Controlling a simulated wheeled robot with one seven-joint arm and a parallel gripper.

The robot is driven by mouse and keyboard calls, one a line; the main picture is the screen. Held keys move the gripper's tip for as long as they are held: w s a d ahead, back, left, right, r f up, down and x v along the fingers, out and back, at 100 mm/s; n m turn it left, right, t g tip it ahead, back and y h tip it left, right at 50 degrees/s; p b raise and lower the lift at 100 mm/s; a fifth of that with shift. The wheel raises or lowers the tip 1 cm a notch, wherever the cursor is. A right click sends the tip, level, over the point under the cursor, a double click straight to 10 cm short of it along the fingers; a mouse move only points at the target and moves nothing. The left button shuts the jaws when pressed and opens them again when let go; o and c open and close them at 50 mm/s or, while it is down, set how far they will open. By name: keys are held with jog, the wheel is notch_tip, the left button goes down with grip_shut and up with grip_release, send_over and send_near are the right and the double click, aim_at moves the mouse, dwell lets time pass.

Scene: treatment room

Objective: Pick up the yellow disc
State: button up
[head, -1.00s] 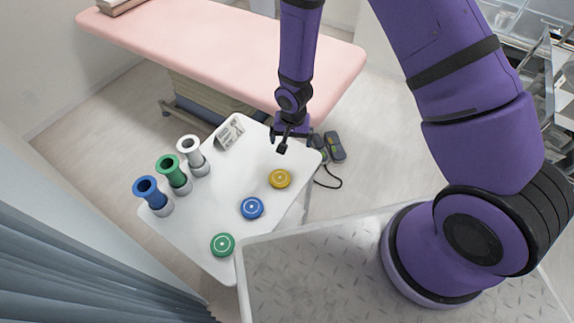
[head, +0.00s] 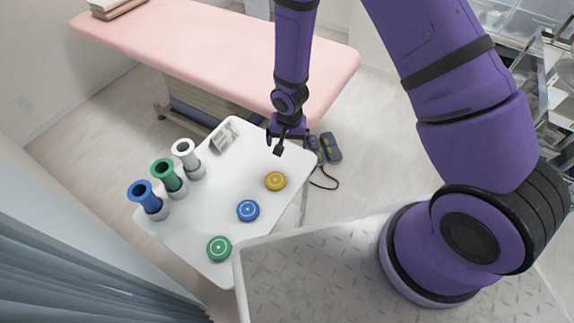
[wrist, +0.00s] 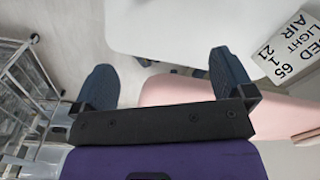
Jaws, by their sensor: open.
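The yellow disc (head: 275,181) lies flat on the white table (head: 232,215), near its right edge. A blue disc (head: 248,210) and a green disc (head: 219,248) lie in a row toward the near end. My gripper (head: 278,146) is above the far right part of the table, beyond the yellow disc and apart from it. In the wrist view my gripper (wrist: 163,85) is open, with nothing between its two fingers. The yellow disc does not show in the wrist view.
White, green (head: 168,176) and blue (head: 146,198) cups stand along the table's left side. A small sign (head: 225,134) stands at the far edge, also in the wrist view (wrist: 285,45). A pink couch (head: 200,45) is behind; a grey pedal (head: 329,148) lies on the floor.

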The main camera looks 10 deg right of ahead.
dwell(0.5)
jog(key=d+r+t, duration=0.1)
jog(key=d+r, duration=0.2)
jog(key=r, duration=0.7)
jog(key=d+r+n+t, duration=0.1)
jog(key=d+r, duration=0.2)
jog(key=r, duration=0.8)
jog(key=d+r, duration=0.4)
jog(key=r, duration=0.6)
jog(key=s+d+r+n+t, duration=0.1)
jog(key=s+d+r, duration=0.2)
jog(key=s+r, duration=0.5)
jog(key=s+d+r+n+t, duration=0.1)
jog(key=s+d+r, duration=0.2)
jog(key=s+r, duration=0.6)
jog(key=s, duration=0.5)
jog(key=shift+s+d+r+n+t, duration=0.15)
jog(key=shift+s+d+n+t, duration=0.1)
jog(key=shift+s+n+t, duration=0.05)
